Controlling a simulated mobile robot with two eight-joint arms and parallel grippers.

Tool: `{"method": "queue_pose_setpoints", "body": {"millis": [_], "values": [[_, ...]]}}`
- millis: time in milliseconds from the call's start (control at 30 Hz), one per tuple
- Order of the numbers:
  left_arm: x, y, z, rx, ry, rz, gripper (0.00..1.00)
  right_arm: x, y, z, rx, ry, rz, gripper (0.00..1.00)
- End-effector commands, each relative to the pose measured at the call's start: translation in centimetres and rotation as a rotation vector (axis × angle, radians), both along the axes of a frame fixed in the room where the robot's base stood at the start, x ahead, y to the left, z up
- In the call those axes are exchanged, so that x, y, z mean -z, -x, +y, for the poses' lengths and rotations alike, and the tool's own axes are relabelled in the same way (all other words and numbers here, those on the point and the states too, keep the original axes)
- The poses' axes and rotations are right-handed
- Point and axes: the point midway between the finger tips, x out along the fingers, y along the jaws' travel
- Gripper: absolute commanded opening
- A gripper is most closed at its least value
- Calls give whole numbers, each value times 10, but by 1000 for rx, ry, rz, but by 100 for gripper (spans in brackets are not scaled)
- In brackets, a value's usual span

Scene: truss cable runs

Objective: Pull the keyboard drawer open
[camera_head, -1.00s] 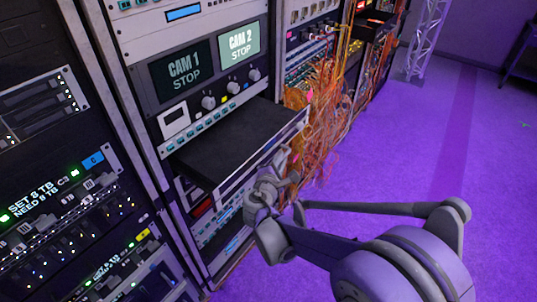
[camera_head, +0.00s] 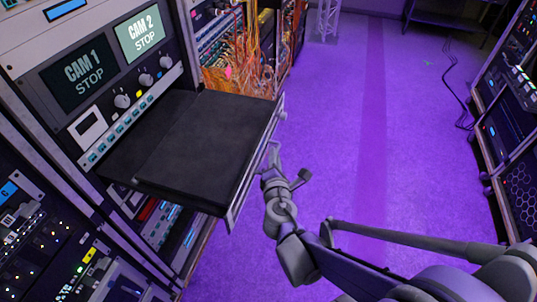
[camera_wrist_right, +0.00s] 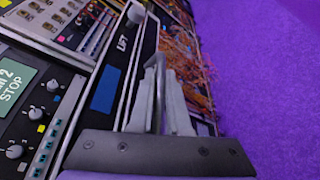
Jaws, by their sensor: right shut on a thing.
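The keyboard drawer (camera_head: 200,145) is a flat black slab standing well out of the rack below the CAM 1 and CAM 2 panel. Its pale front edge (camera_head: 256,165) faces right, over the purple floor. My right gripper (camera_head: 271,160) is at that front edge, shut on the drawer's handle. In the right wrist view, the two pale fingers of my right gripper (camera_wrist_right: 162,100) close around a thin grey handle bar (camera_wrist_right: 153,78). The fingers hide part of the handle. No keyboard can be made out on the slab. My left gripper is not in view.
The rack's control panel (camera_head: 115,75) has knobs and buttons just above the drawer. Tangled orange cables (camera_head: 240,75) hang behind it. Another rack (camera_head: 510,120) stands at the right. Purple floor (camera_head: 400,170) between them is clear, with a black cable (camera_head: 455,95) near the right rack.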

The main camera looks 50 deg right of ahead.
Motion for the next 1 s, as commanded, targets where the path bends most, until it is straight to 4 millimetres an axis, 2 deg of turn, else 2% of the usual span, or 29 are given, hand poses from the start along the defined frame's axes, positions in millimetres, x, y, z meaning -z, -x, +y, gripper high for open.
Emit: {"method": "queue_pose_setpoints", "body": {"millis": [233,267,400,1000], "values": [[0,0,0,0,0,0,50,0,1,0,1,0,0,0],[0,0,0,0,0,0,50,0,1,0,1,0,0,18],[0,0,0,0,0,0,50,0,0,0,1,0,0,44],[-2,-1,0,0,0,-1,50,-2,-2,0,0,1,1,45]]}}
